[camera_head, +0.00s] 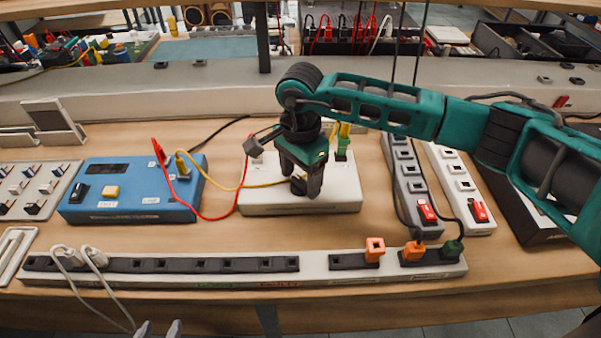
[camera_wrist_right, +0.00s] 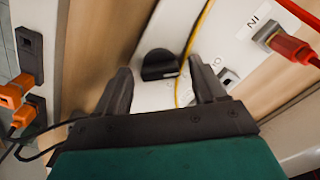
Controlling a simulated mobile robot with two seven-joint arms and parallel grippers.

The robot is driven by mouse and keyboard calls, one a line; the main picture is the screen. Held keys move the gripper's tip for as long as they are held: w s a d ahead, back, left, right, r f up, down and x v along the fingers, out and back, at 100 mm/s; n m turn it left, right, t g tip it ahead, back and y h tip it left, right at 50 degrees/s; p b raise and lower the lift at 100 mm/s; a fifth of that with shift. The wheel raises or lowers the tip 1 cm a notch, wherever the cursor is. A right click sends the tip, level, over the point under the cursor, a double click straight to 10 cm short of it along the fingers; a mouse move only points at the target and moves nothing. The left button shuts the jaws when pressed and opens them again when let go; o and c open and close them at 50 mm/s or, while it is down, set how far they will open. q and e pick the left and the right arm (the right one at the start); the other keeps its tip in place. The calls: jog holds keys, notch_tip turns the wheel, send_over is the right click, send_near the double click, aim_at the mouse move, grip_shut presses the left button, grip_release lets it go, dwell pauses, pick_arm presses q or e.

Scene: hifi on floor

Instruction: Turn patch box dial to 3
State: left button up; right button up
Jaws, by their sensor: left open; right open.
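The white patch box (camera_head: 260,197) stands on the wooden bench in the middle of the head view, and its white top (camera_wrist_right: 150,99) fills the middle of the right wrist view. Its black dial (camera_wrist_right: 160,65) shows in the right wrist view, just beyond and between the fingertips. My right gripper (camera_head: 305,188) points down over the patch box. In the right wrist view its fingers (camera_wrist_right: 162,80) are apart with nothing clearly held. The dial's number marks cannot be read.
A blue box (camera_head: 130,205) with red and yellow plugs stands left of the patch box; their cables cross to it. Power strips with red switches (camera_head: 427,213) stand to the right. A long socket strip (camera_head: 315,272) runs along the front. A shelf post (camera_head: 263,40) stands behind.

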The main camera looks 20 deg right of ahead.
jog(key=c, duration=1.1)
jog(key=shift+o, duration=0.2)
